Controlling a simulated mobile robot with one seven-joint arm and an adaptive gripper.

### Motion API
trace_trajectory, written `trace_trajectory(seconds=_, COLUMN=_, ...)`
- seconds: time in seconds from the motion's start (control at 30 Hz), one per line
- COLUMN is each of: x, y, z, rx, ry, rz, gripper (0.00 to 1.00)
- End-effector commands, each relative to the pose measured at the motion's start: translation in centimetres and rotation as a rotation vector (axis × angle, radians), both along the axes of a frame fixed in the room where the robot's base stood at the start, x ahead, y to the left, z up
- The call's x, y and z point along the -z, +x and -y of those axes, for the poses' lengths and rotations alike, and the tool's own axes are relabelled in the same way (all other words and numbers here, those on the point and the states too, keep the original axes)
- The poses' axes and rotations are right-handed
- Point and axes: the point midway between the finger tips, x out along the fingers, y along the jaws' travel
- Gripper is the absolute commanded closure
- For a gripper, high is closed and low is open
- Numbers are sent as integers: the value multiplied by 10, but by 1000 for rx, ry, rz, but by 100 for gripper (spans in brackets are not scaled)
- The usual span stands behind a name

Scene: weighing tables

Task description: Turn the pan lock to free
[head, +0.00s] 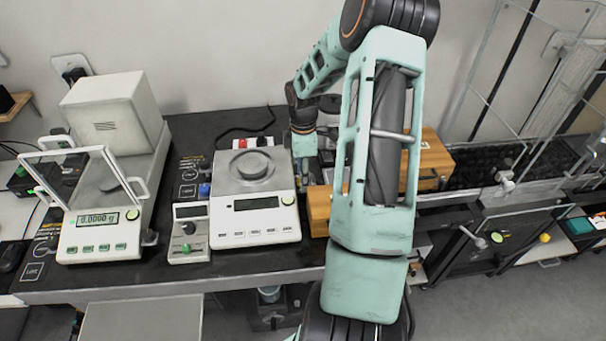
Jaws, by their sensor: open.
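No part is plainly readable as the pan lock. Candidates are a small dark knob (150,238) at the right front corner of the left glass-doored balance (85,246), and a green-topped knob (187,249) on a small grey box (190,222) between the balances. Their settings are too small to tell. The left balance's display reads 0.0000 g. A second balance (256,232) with a round pan stands right of the box. My gripper (312,172) points down right of this second balance, apart from both knobs. It is small and partly hidden, open, with nothing visibly held.
The left balance's glass door (75,178) stands tilted out at its front. Wooden boxes (432,160) stand behind and beside my arm. Red, white and black knobs (257,143) lie behind the second balance.

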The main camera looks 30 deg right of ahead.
Motion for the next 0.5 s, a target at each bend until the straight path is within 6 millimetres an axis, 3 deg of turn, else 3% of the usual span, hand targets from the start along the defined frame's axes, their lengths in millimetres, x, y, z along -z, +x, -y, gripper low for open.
trace_trajectory(seconds=0.23, x=1, y=0, z=0, rx=0, ry=0, rz=0, gripper=59)
trace_trajectory(seconds=0.5, x=0, y=0, z=0, rx=0, ry=0, rz=0, gripper=88)
